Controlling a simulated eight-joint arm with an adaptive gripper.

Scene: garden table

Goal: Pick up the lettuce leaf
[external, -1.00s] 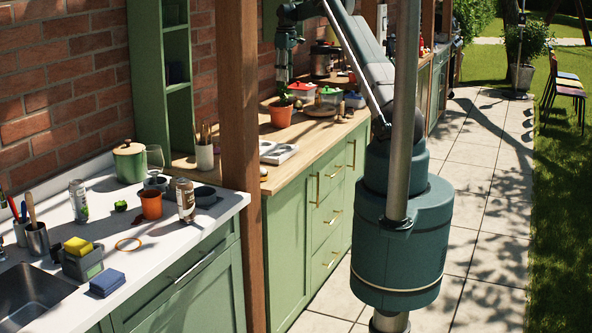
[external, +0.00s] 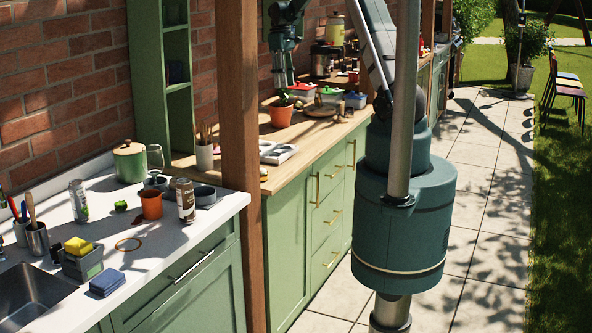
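A small bright green item (external: 121,206) lies on the white counter at the left, beside an orange cup. It may be the lettuce leaf, but it is too small to be sure. My gripper (external: 283,84) hangs pointing down over the wooden counter farther back, just above or behind a small plant in a terracotta pot (external: 281,114). It is far from the green item. Its fingers are small and dark, so I cannot tell whether they are open or shut or hold anything.
A wooden post (external: 240,150) stands between the counters.

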